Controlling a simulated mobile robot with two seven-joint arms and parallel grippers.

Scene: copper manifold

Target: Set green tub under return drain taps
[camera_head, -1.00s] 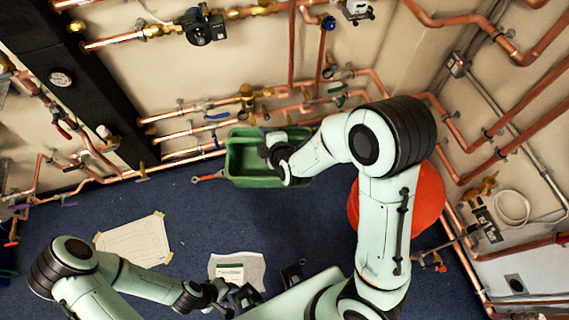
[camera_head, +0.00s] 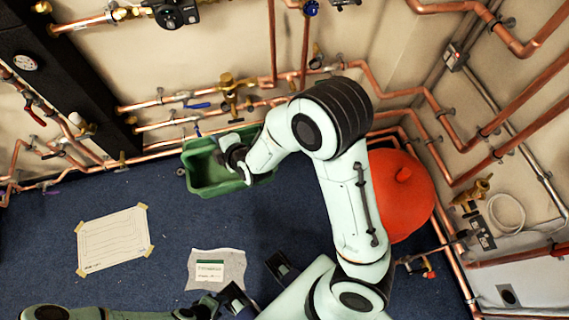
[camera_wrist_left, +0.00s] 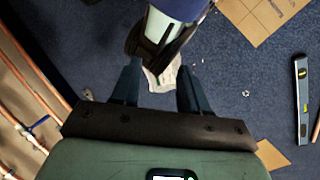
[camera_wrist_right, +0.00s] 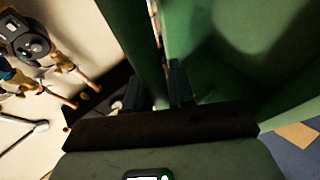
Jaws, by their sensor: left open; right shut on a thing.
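The green tub (camera_head: 198,188) is near the wall pipes in the head view, open side up; I cannot tell whether it touches the floor. My right gripper (camera_head: 236,162) is shut on its wall at the right side. In the right wrist view the tub's green wall (camera_wrist_right: 215,60) runs up from between the fingers (camera_wrist_right: 155,92). My left gripper (camera_head: 205,308) is low in the head view, apart from the tub. Its fingers (camera_wrist_left: 158,84) are open and empty in the left wrist view. Blue-handled taps (camera_head: 197,105) sit on the low pipes behind the tub; which are return drains is unclear.
A red-orange rounded object (camera_head: 405,190) stands right of my right arm. A taped paper sheet (camera_head: 113,240) and a crumpled sheet with a label (camera_head: 215,270) lie on the blue floor. A level (camera_wrist_left: 301,98) shows in the left wrist view. Floor left of the tub is clear.

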